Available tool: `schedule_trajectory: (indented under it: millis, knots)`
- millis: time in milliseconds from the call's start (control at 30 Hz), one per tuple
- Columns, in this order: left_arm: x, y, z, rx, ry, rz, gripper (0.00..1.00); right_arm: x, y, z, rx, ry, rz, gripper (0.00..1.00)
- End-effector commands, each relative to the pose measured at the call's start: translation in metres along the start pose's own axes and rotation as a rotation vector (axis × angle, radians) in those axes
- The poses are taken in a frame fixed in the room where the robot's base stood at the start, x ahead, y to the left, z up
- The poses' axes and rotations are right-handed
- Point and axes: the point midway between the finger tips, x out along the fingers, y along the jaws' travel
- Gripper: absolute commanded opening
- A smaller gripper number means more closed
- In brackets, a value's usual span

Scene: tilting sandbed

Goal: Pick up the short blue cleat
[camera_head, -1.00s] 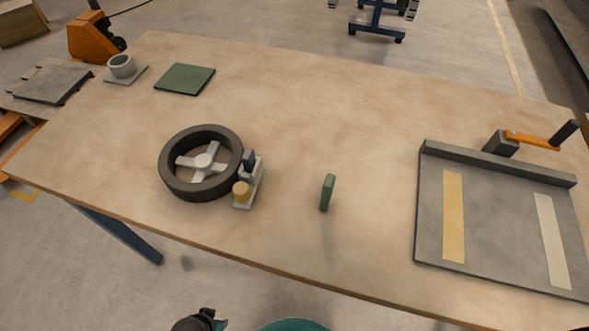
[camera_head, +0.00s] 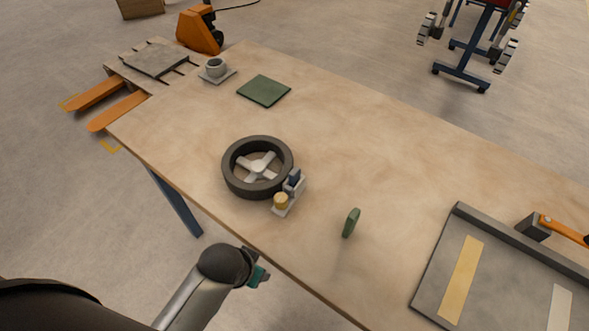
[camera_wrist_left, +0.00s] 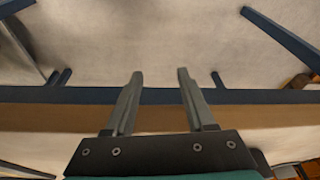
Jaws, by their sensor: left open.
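A small dark blue piece (camera_head: 294,178), which looks like the short blue cleat, stands upright in a light grey holder (camera_head: 286,203). A yellow round piece (camera_head: 281,201) sits at the holder's near end. The holder is right beside a dark wheel (camera_head: 232,177). My left gripper (camera_head: 256,272) is below the table's front edge in the head view, apart from the blue piece. In the left wrist view its two fingers (camera_wrist_left: 160,76) are spread with nothing between them, facing the table edge. My right gripper is not in view.
A green upright piece (camera_head: 351,222) stands right of the holder. A grey tray (camera_head: 432,290) with yellow and pale strips lies at the right, with an orange-handled tool (camera_head: 562,230) behind it. A green mat (camera_head: 264,90) and grey cup (camera_head: 216,68) are at the back left. The table middle is clear.

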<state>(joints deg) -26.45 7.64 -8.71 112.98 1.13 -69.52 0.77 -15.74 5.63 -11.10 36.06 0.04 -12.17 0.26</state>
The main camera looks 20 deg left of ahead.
Motion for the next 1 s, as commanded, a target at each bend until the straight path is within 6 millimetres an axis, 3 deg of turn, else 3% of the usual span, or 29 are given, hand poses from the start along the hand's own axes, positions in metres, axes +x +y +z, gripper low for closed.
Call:
schedule_trajectory:
  millis: [33,267,467,700,1000]
  knots:
    - [-0.021,0.001,-0.007,-0.001,0.008,0.003,0.55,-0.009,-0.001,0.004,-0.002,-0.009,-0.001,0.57]
    - [-0.082,0.004,-0.022,-0.002,0.022,0.012,0.55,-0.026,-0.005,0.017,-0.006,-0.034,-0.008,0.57]
    - [-0.075,0.032,-0.067,0.033,0.048,0.11,0.55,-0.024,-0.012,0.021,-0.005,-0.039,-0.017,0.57]
    - [-0.088,0.067,-0.129,0.111,0.046,0.225,0.55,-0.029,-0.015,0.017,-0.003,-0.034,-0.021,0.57]
    - [-0.113,0.08,-0.184,0.202,-0.028,0.266,0.55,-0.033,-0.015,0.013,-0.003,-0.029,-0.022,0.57]
